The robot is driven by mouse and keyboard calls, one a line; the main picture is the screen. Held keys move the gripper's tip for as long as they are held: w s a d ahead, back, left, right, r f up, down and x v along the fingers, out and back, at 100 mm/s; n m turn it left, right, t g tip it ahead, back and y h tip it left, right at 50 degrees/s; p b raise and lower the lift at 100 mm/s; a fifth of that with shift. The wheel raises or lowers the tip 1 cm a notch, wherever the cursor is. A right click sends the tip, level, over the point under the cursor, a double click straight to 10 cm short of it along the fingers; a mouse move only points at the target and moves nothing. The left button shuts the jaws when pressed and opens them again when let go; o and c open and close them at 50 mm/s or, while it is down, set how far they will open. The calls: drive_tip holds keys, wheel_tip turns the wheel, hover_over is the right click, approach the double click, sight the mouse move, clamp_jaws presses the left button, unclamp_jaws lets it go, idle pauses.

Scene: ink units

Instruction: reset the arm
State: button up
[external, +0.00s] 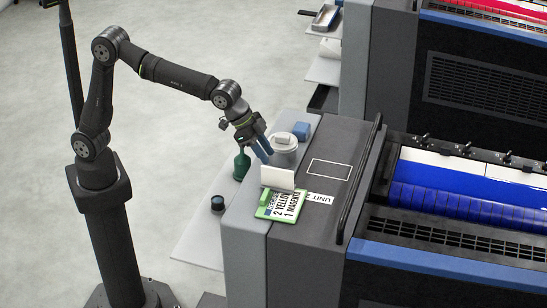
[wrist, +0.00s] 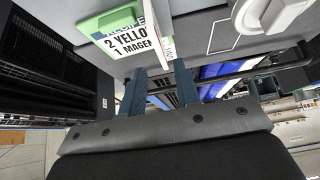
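My arm reaches from its dark post over the near edge of the press unit. My gripper (external: 265,155) points down, with its blue-grey fingers beside a white-lidded container (external: 284,152) and above a white upright card (external: 278,177). In the wrist view my gripper (wrist: 160,68) has its two fingers apart, with nothing seen held between them. The card's thin edge (wrist: 160,25) shows just beyond the fingertips, and I cannot tell the exact gap.
A green sign (external: 283,206) with printed ink names lies by the card. A green bottle (external: 241,166) and a dark round jar (external: 217,203) stand on the side shelf. A blue block (external: 301,131) sits behind the container. A black rail (external: 360,180) crosses the press top.

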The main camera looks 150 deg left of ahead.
sight(278, 169)
drive_tip(key=x, duration=0.7)
drive_tip(key=shift+w+a+f, duration=0.1)
drive_tip(key=shift+a+f, duration=0.05)
drive_tip(key=shift+f, duration=0.1)
drive_tip(key=shift+r, duration=1.9)
